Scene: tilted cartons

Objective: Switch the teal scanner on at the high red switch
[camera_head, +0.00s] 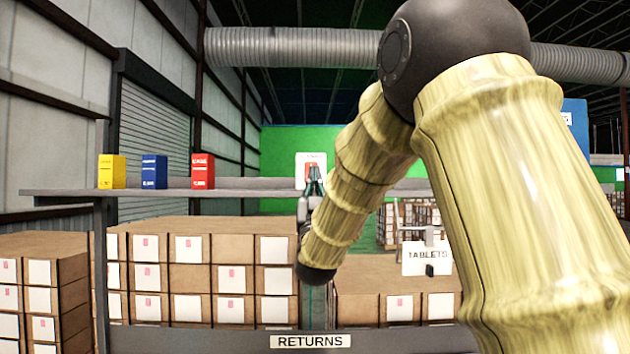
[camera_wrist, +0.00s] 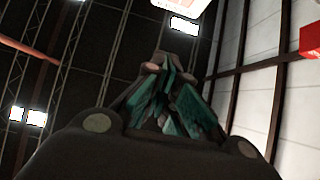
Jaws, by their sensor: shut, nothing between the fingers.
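A white switch plate with a red switch (camera_head: 311,158) stands upright above the shelf, in the middle of the head view. My gripper (camera_head: 314,172) is in front of its lower part and hides some of it; I cannot tell whether they touch. In the wrist view the pale edge of a panel with a reddish patch (camera_wrist: 184,6) shows at the top, beyond the fingertips. My gripper (camera_wrist: 172,62) has teal finger pads, closed together with nothing held. A teal upright strip (camera_head: 318,308) shows between the carton stacks; I cannot tell whether it is the scanner.
A yellow box (camera_head: 112,171), a blue box (camera_head: 154,171) and a red box (camera_head: 203,171) stand on the shelf (camera_head: 250,188) to the left. Stacked cartons (camera_head: 190,250) fill the space below.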

